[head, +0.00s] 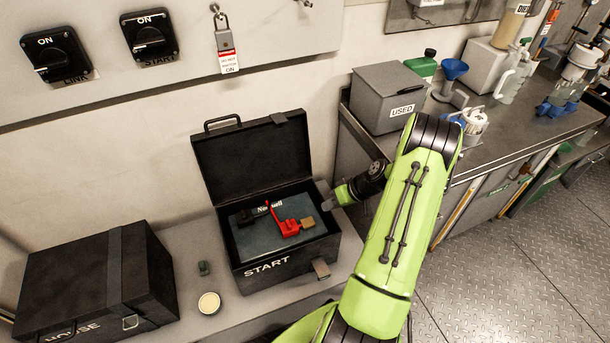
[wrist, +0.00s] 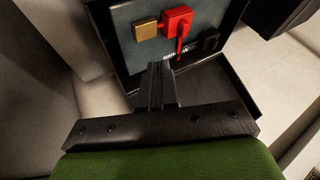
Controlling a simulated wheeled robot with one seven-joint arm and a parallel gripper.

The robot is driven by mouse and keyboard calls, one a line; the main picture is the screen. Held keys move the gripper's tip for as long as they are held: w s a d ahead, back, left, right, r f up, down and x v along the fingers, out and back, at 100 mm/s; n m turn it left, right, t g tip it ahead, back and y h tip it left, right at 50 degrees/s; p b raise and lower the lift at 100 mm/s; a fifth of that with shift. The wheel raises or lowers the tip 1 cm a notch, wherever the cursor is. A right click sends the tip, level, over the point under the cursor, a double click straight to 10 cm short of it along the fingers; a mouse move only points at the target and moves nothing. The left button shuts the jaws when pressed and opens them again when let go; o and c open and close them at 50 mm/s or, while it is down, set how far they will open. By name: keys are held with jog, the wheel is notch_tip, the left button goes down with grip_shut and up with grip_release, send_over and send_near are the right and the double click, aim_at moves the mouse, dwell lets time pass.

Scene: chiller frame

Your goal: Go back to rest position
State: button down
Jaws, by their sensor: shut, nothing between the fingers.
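My green arm reaches up from the bottom of the head view, and my gripper (head: 329,203) is at the right rim of the open black START box (head: 262,270). In the wrist view my gripper (wrist: 157,72) is shut and empty, its fingers together near the box's inside. A red lockout piece (head: 285,222) with a brass padlock (head: 307,223) lies in the box; the red piece (wrist: 177,22) and the padlock (wrist: 145,29) also show in the wrist view, apart from the fingers. Whether the gripper touches the box cannot be told.
The box's lid (head: 250,155) stands open behind it. A grey USED box (head: 388,97) stands on the right bench. Open floor (head: 510,250) lies at right.

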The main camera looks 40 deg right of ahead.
jog(key=a+r+n+g+h+p, duration=0.1)
jog(key=a+r+p, duration=0.1)
jog(key=a+r, duration=0.5)
jog(key=a+r+n+g+h+p, duration=0.1)
jog(key=a+r, duration=0.2)
jog(key=r, duration=0.7)
jog(key=a+r+n+g+h+p, duration=0.1)
jog(key=a+r+p, duration=0.1)
jog(key=a+r, duration=0.55)
jog(key=s+a+r+t+p, duration=0.1)
jog(key=s+a+r+p, duration=0.1)
jog(key=s+a+r, duration=0.2)
jog(key=s+a+r+m+t+h+p, duration=0.1)
jog(key=s+a+r, duration=0.4)
jog(key=s+r, duration=0.5)
jog(key=shift+s+r+t+p, duration=0.3)
jog(key=shift+s+p, duration=0.35)
jog(key=shift+s, duration=0.6)
